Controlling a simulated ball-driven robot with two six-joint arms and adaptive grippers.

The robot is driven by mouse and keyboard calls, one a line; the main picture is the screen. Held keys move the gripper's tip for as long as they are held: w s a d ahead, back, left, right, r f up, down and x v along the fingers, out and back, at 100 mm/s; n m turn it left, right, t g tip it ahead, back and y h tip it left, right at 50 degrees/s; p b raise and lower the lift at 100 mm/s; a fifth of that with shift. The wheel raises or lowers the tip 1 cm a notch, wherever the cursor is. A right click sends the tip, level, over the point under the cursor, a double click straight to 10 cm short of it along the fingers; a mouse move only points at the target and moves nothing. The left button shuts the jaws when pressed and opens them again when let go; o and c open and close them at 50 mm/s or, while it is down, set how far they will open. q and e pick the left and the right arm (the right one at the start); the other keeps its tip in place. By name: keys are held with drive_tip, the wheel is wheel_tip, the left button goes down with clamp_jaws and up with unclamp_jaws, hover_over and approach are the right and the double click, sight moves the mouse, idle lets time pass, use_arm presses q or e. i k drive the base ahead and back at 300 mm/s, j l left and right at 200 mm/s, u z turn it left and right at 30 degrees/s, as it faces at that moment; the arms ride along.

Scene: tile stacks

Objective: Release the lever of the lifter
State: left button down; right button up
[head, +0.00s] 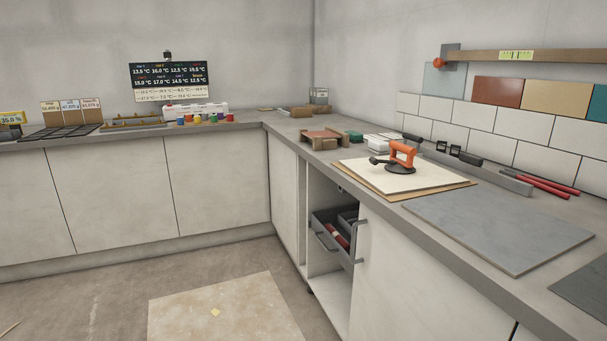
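The lifter (402,155) has an orange handle and a dark round suction base. It stands on a cream tile (437,176) on the right-hand counter. A dark lever (378,160) sticks out at the left of its base; whether it is pressed down or raised is too small to tell. The cream tile lies on a brown board or tile (457,187), slightly offset. Neither of my grippers shows in the head view.
A large grey tile (498,228) lies on the counter in front of the lifter. Red-handled tools (546,186) and a grey bar (478,172) lie along the wall. An open cabinet with a drawer (333,238) is below. A beige slab (225,310) lies on the floor.

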sight(373, 161)
drive_tip(key=i+j+z, duration=0.2)
drive_tip(key=i+j, duration=0.8)
drive_tip(key=j, duration=0.05)
